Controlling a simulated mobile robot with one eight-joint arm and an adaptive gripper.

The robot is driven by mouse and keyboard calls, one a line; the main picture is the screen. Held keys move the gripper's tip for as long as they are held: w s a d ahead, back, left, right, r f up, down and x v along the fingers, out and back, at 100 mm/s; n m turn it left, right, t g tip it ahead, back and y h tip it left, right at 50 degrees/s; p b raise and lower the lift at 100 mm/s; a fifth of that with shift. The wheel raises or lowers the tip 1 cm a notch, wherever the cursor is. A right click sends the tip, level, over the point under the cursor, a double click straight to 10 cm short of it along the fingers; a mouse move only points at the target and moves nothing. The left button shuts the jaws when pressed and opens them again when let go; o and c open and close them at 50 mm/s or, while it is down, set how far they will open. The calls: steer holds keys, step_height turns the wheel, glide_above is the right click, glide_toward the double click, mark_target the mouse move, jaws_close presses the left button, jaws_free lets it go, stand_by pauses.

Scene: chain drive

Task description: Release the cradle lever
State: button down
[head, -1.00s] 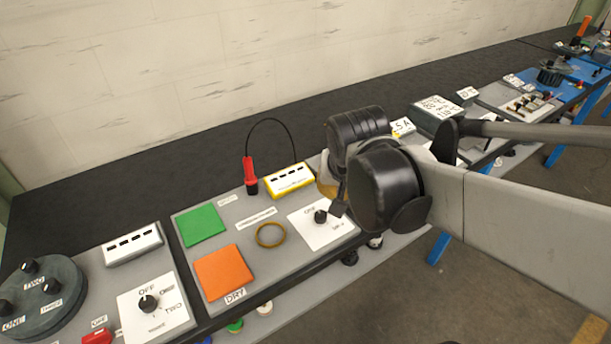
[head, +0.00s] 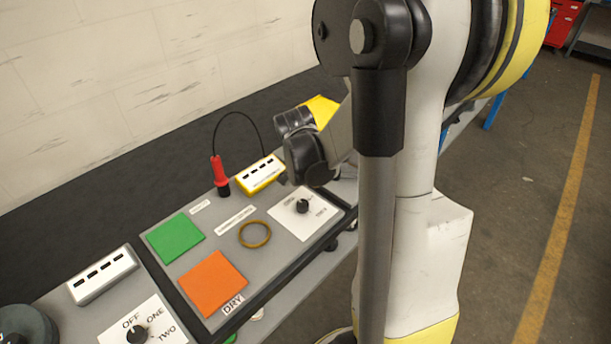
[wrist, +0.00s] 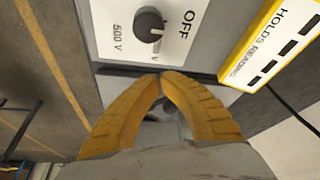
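I cannot make out the cradle lever in either view. In the wrist view my gripper (wrist: 162,76) has its two ochre fingers meeting at the tips, with no object clearly held. The fingertips are over the panel edge beside a white dial plate (wrist: 118,30) with a black knob (wrist: 149,25), marked OFF and 500 V. A small grey, blurred part shows between the fingers. In the head view my arm's dark wrist hides the gripper, near the far right end of the grey panel (head: 215,245).
A yellow box (head: 262,175), marked HOLDS READING in the wrist view (wrist: 270,45), stands by the dial plate. A red probe (head: 219,172) on a black cable stands beside it. Green (head: 175,238) and orange (head: 213,284) pads and a brass ring (head: 254,235) lie on the panel.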

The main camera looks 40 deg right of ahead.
steer(key=d, duration=0.1)
steer(key=w+d+f, duration=0.1)
steer(key=d+b, duration=0.1)
steer(key=shift+w+d+f, duration=0.15)
steer(key=shift+w+d, duration=0.1)
steer(key=shift+w, duration=0.1)
steer(key=shift+w+d, duration=0.15)
steer(key=shift+d, duration=0.05)
steer(key=shift+w+d, duration=0.5)
